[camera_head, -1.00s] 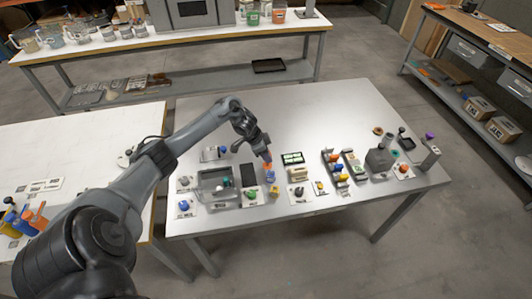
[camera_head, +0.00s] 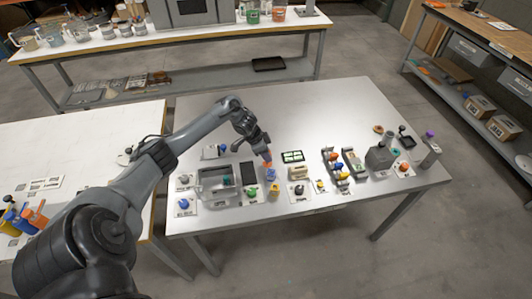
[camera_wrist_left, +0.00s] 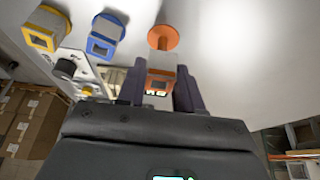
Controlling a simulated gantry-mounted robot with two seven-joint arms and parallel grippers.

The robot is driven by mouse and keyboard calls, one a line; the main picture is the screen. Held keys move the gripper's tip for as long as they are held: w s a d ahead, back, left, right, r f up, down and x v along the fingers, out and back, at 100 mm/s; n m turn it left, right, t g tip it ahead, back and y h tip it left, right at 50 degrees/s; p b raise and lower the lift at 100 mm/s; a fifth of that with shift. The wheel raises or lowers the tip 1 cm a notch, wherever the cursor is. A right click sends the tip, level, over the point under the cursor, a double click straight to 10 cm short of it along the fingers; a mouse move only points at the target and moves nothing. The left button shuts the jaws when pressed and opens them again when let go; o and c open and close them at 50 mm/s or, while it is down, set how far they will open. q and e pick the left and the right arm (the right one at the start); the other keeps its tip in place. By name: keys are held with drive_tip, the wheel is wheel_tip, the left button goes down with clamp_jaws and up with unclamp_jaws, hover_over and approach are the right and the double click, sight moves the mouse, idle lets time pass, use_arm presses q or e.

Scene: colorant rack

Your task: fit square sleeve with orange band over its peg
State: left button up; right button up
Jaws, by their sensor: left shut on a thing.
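My left gripper (camera_head: 266,158) is shut on the square sleeve with the orange band (camera_wrist_left: 160,80); the dark fingers clasp its two sides. Beyond it in the left wrist view is an orange round disc (camera_wrist_left: 174,38) with a narrow orange-brown peg (camera_wrist_left: 162,49) lined up with the sleeve. Part of the peg shows between disc and sleeve; I cannot tell whether its tip is inside. A blue-banded square sleeve (camera_wrist_left: 99,46) and a yellow-banded one (camera_wrist_left: 40,39) stand beside it, each at its own coloured disc. My right gripper is not in view.
Near the held sleeve in the head view are the blue sleeve (camera_head: 271,175) and the yellow one (camera_head: 275,189). The back of the table (camera_head: 300,110) is clear.

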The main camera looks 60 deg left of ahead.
sight(266, 164)
use_arm(q)
drive_tip(key=shift+f+b, duration=0.35)
drive_tip(key=shift+f, duration=0.5)
drive_tip(key=shift+f+b, duration=0.35)
drive_tip(key=shift+f, duration=0.45)
drive_tip(key=o, duration=1.1)
drive_tip(key=shift+r, duration=0.1)
